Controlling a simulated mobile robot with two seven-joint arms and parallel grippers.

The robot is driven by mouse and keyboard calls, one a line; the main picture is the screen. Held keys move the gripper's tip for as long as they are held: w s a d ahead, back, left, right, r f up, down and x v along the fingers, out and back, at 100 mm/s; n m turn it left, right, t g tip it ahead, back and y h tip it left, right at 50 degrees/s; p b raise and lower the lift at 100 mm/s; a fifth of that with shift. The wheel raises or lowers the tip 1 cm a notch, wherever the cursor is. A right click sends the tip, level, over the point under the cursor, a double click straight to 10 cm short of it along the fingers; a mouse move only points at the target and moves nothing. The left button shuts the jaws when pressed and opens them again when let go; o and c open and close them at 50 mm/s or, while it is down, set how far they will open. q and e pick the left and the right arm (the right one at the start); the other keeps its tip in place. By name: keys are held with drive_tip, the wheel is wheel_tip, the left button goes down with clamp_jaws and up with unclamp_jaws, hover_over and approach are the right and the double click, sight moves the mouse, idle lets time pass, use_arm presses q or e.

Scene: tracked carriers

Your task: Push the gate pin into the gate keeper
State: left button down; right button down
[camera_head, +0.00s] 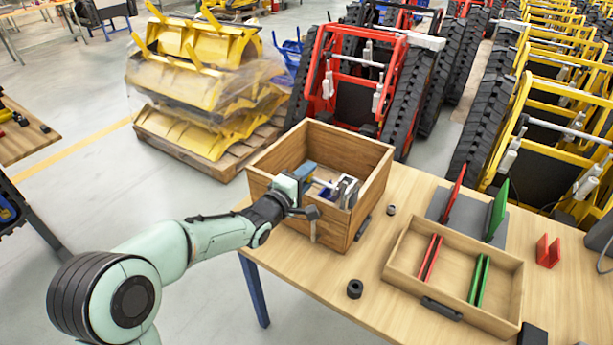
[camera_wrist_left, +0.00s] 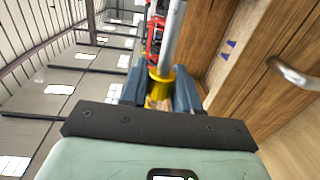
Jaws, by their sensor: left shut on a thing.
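My left gripper (camera_head: 306,173) reaches over the near left side of an open wooden crate (camera_head: 365,195). In the left wrist view, its blue-grey fingers (camera_wrist_left: 160,95) are shut on the gate pin, a grey metal rod (camera_wrist_left: 172,38) with a yellow collar (camera_wrist_left: 160,84) between the fingers. In the head view, the pin (camera_head: 324,183) runs right from the fingers toward a grey metal block (camera_head: 347,190), apparently the gate keeper. I cannot tell whether the tip is inside it. My right gripper is not in view.
A black ring (camera_head: 354,289) lies on the table (camera_head: 320,275). A shallow wooden tray (camera_head: 405,258) with red and green plates stands right. Yellow parts on a pallet (camera_head: 205,95) and tracked carriers (camera_head: 360,75) stand behind.

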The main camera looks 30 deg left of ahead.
sight(326, 186)
use_arm(q)
drive_tip(key=shift+d, duration=0.2)
drive_tip(key=shift+d+b, duration=0.6)
drive_tip(key=shift+d, duration=0.05)
idle(1.1)
drive_tip(key=shift+d+b, duration=0.7)
drive_tip(key=shift+d, duration=0.05)
idle(0.5)
drive_tip(key=shift+s+d+b, duration=0.1)
drive_tip(key=shift+d+b, duration=0.9)
drive_tip(key=shift+d, duration=0.2)
drive_tip(key=shift+f+b, duration=0.2)
drive_tip(key=shift+b, duration=0.6)
idle(1.0)
drive_tip(key=shift+d, duration=0.5)
